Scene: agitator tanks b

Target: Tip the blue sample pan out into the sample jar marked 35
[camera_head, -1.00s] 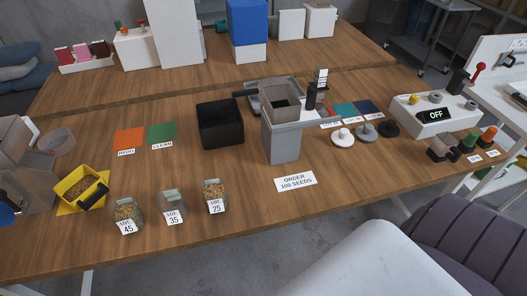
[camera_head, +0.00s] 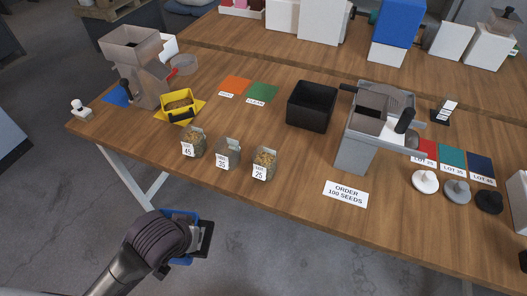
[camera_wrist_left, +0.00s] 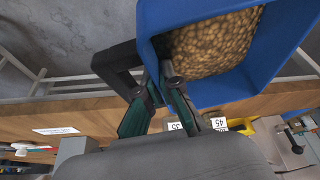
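The blue sample pan (camera_head: 184,215) is in front of the table's front edge, low in the head view. In the left wrist view the blue sample pan (camera_wrist_left: 285,60) holds many tan seeds (camera_wrist_left: 212,45) and has a black handle (camera_wrist_left: 118,68). My left gripper (camera_wrist_left: 166,78) is closed on this handle. In the head view my left gripper (camera_head: 190,240) is partly hidden by its own wrist. The sample jar marked 35 (camera_head: 228,153) stands upright near the front edge, between jar 45 (camera_head: 194,143) and jar 25 (camera_head: 264,163). It looks clear, without visible seeds. My right gripper is not in view.
A yellow pan (camera_head: 180,106) with seeds sits behind the jars, beside a grey hopper machine (camera_head: 146,72). A black bin (camera_head: 312,106) and a grey machine (camera_head: 357,140) stand to the right. An order card (camera_head: 345,194) lies near the front edge. Floor before the table is open.

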